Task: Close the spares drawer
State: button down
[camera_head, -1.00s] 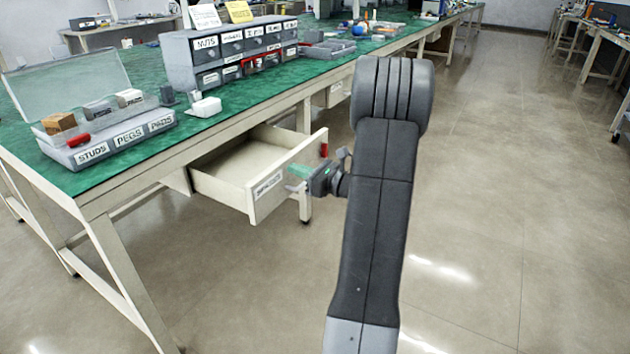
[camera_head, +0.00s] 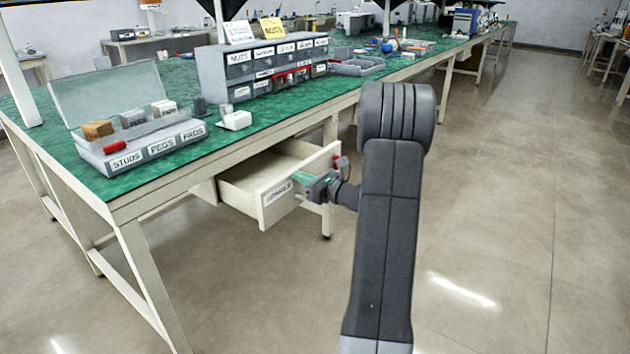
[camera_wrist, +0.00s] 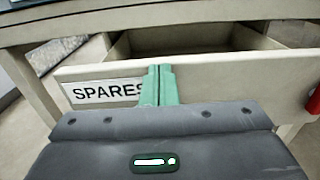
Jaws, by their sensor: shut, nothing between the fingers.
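The spares drawer (camera_head: 270,203) is a cream drawer under the green-topped bench, pulled out with its open inside showing. Its front panel, labelled SPARES, fills the middle of the wrist view (camera_wrist: 220,80). My gripper (camera_head: 300,178) is at the outer face of that front. In the wrist view its green fingers (camera_wrist: 160,84) are shut together, with nothing between them. Their tips are at or very near the panel, just right of the label and covering its last letter's edge. I cannot tell if they touch it. A red part (camera_wrist: 313,100) sits at the panel's right end.
The bench (camera_head: 160,190) has legs at the left and beyond the drawer. On it are an open case (camera_head: 130,145) labelled STUDS, PEGS, PADS and a grey drawer cabinet (camera_head: 255,70). Clear floor (camera_head: 520,200) lies to the right.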

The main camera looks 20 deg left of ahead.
jog(key=p+x, duration=0.1)
jog(key=x, duration=1.3)
jog(key=shift+p, duration=0.3)
jog(key=shift+d, duration=0.1)
